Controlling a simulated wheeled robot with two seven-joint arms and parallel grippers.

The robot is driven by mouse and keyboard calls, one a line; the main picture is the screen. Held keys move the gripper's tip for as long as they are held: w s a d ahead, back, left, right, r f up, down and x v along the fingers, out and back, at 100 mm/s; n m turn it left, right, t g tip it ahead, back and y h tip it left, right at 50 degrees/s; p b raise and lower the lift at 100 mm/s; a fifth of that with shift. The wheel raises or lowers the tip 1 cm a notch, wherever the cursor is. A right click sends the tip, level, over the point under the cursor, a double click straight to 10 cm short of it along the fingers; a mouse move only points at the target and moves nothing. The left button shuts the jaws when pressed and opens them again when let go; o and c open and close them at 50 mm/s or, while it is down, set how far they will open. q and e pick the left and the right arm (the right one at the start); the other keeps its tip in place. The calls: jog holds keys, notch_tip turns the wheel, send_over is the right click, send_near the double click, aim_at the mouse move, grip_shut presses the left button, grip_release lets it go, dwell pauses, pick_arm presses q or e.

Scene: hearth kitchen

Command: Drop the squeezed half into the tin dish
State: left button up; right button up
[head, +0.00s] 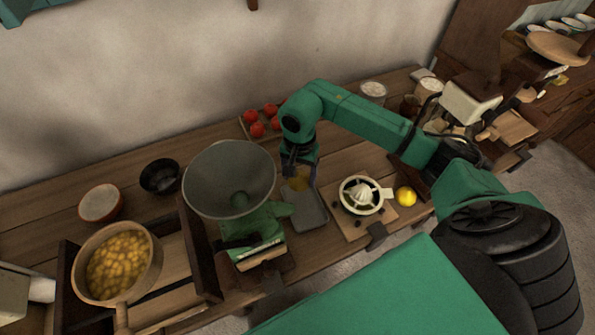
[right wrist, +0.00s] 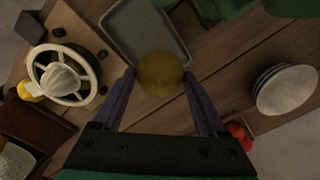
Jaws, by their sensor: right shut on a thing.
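My right gripper (head: 301,168) is shut on a yellow squeezed half (right wrist: 160,74), which shows between the two fingers in the right wrist view. In the head view the squeezed half (head: 299,182) hangs below the fingers, near the far end of the grey tin dish (head: 309,213). The tin dish (right wrist: 140,25) lies just beyond the half in the right wrist view, and the half overlaps its near end there. I cannot tell how high the half is above it. My left gripper is not in view.
A white juicer (head: 362,195) stands on a board, with a yellow lemon (head: 405,196) beside it. A large grey funnel bowl (head: 228,180) stands left of the dish. Tomatoes (head: 262,119) lie on a tray behind. A pot of yellow pieces (head: 117,264) is at the left.

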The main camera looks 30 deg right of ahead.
jog(key=b, duration=0.4)
send_over(299, 198)
jog(key=shift+f, duration=3.2)
jog(key=shift+w, duration=0.1)
jog(key=o, duration=1.3)
notch_tip(299, 198, up, 9)
jog(key=p, duration=0.5)
jog(key=shift+r, duration=0.1)
